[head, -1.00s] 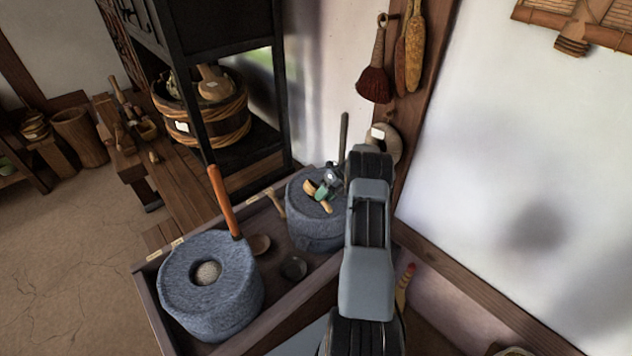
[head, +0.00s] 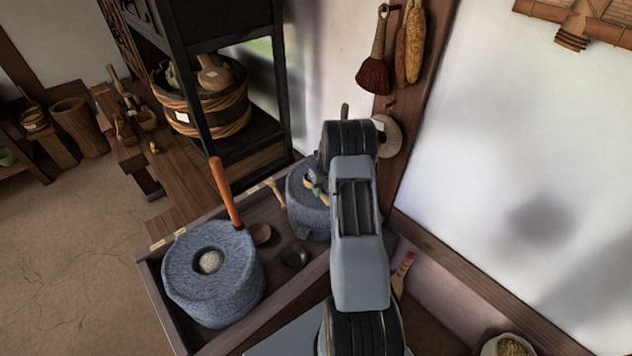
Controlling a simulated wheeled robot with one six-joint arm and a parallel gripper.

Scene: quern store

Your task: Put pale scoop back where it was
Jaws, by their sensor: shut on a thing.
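My gripper (head: 317,187) is small in the head view, just above the top of the right grey stone quern (head: 305,215), and mostly hidden behind my arm. Its greenish fingertips are shut on a pale yellowish thing that looks like the pale scoop (head: 324,198). Only short bits of the scoop show on either side of the fingertips. I cannot tell whether it touches the stone.
The left quern (head: 180,280) has an upright orange handle (head: 224,192). A wooden tub (head: 228,112) stands on the black shelf behind. A brush (head: 375,75) hangs on the post.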

